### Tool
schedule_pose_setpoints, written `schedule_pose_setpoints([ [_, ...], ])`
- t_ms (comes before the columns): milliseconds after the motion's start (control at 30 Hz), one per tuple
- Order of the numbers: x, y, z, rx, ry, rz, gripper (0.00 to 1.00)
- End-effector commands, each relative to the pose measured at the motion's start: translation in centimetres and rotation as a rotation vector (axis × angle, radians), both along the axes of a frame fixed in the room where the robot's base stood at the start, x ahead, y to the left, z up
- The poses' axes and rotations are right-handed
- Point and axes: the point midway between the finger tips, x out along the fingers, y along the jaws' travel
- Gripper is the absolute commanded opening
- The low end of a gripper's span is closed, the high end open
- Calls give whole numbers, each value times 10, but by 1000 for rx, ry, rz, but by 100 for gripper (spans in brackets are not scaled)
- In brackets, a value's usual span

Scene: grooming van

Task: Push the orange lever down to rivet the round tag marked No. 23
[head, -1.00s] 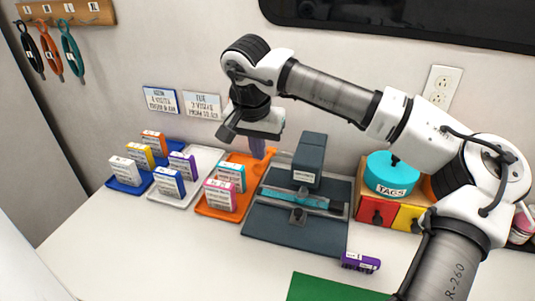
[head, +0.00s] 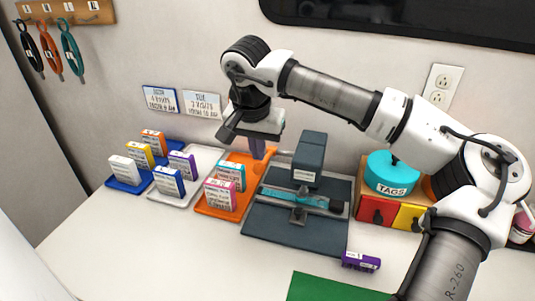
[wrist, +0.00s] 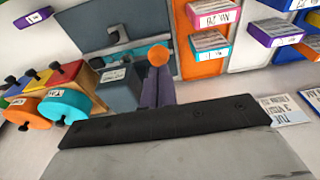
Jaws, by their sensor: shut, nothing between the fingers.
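The dark grey-blue rivet press (head: 311,153) stands on the table, with a teal strap (head: 325,202) lying across its base. Its orange lever knob (wrist: 158,55) shows in the wrist view just beyond my fingertips. In the head view the knob is hard to tell from the orange tray behind it. My gripper (head: 258,156) is shut and empty, pointing down at the left of the press. Its purple-grey fingers also show in the wrist view (wrist: 156,72), right at the knob; I cannot tell whether they touch it. No round tag marked No. 23 can be made out.
An orange tray (head: 213,211) with small boxes lies close left of the press, then a white tray (head: 160,199) and a blue tray (head: 116,184). A teal tag tub (head: 391,170) stands right. A purple box (head: 361,261) and green mat (head: 327,288) lie in front.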

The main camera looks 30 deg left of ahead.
Motion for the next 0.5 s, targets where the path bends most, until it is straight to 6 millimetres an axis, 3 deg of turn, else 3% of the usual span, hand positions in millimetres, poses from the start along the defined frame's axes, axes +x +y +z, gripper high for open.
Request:
schedule_pose_setpoints([
  [500, 0, 0, -20, -1, 0, 0, 0],
])
